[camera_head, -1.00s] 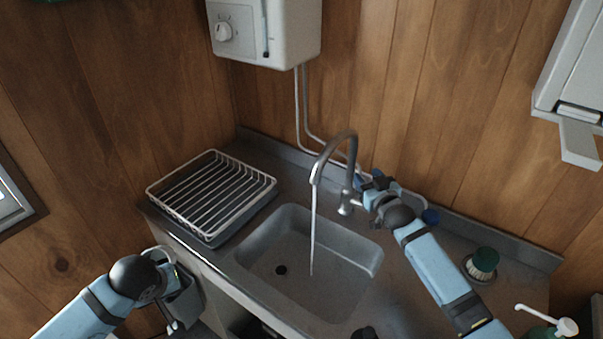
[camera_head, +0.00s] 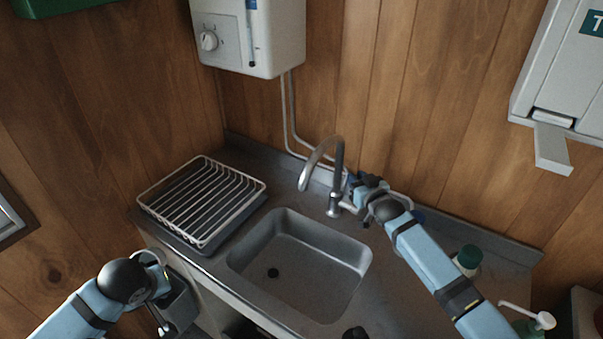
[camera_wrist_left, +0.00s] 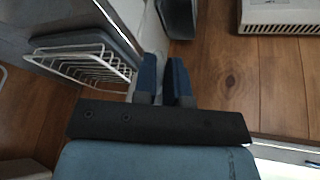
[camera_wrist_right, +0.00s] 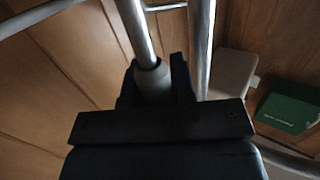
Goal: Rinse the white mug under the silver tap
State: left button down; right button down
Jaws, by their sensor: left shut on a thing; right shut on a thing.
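The silver tap (camera_head: 338,185) arches over the grey sink (camera_head: 290,262), and no water stream shows under its spout. My right gripper (camera_head: 362,190) is beside the tap's base. In the right wrist view, its fingers (camera_wrist_right: 155,85) are shut around a grey rod-like handle (camera_wrist_right: 150,72), which looks like the tap's lever. My left gripper (camera_head: 155,275) is low at the left, in front of the counter and away from the sink. It is shut on the white mug (camera_head: 147,256), mostly hidden by the wrist. In the left wrist view, the fingers (camera_wrist_left: 165,80) have something pale between them.
A white wire dish rack (camera_head: 203,200) stands left of the sink. A white water heater (camera_head: 248,38) hangs above, with pipes down the wall. A green-topped brush (camera_head: 467,260) and a pump bottle (camera_head: 530,322) are at the right. A grey bin (camera_head: 180,305) is near my left gripper.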

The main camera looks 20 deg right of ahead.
jog(key=c, duration=1)
grip_release()
jog(key=shift+d, duration=0.1)
jog(key=shift+o, duration=0.2)
jog(key=s+d+r+b, duration=0.1)
jog(key=s, duration=1)
jog(key=shift+s, duration=0.4)
jog(key=shift+d, duration=0.1)
